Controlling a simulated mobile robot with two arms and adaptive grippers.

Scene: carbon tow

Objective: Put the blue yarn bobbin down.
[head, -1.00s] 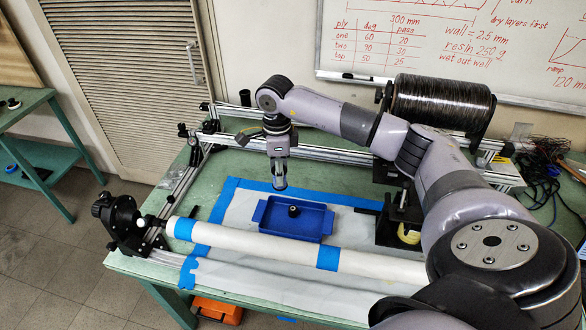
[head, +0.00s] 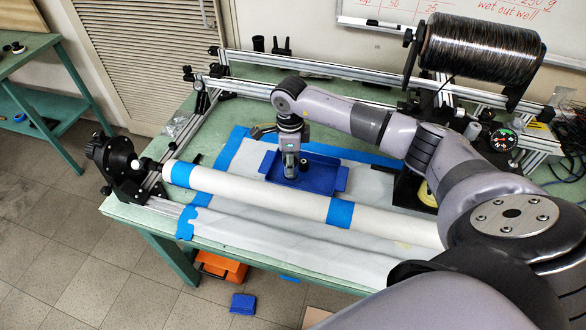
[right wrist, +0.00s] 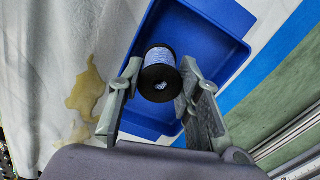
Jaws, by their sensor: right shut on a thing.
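The blue yarn bobbin (right wrist: 159,76), with black end flanges and pale blue yarn, sits between the two fingers of my right gripper (right wrist: 158,82) in the right wrist view. The gripper is shut on it. The blue tray (right wrist: 207,45) lies right behind and below the bobbin. In the head view my right gripper (head: 290,174) points down inside the left part of the same tray (head: 325,180). The bobbin is mostly hidden there by the gripper. I cannot tell whether it touches the tray floor. My left gripper is not in view.
A long white tube (head: 270,201) with blue tape bands lies in front of the tray. A metal rail frame (head: 240,86) and a black fibre spool (head: 477,50) stand behind. An orange case (head: 222,267) and a blue box (head: 243,303) are on the floor.

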